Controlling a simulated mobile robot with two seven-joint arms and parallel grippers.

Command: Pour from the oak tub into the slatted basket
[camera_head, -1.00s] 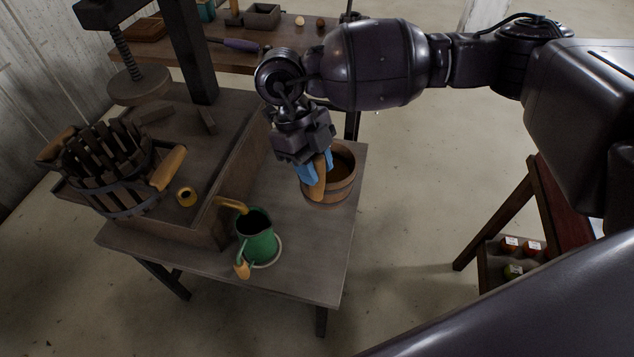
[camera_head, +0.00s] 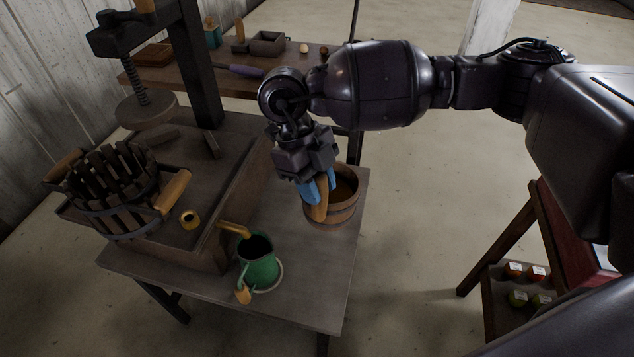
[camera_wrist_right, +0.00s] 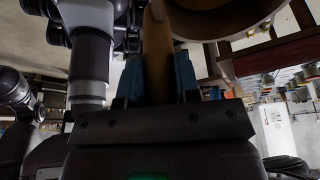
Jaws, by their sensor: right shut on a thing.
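The oak tub (camera_head: 343,208) stands upright at the right side of the wooden table in the head view. Its inside looks brown; what it holds is hard to make out. My right gripper (camera_head: 318,190), with blue fingers, is shut on the tub's upright wooden handle at its near left side. The handle shows between the fingers in the right wrist view (camera_wrist_right: 157,60), with part of the tub (camera_wrist_right: 235,15) above. The slatted basket (camera_head: 112,190), with dark staves, hoops and two wooden handles, stands on the press bed at the left. My left gripper is not in view.
A green jug (camera_head: 259,264) stands on the table (camera_head: 305,285) between basket and tub. A bench with small items is farther back.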

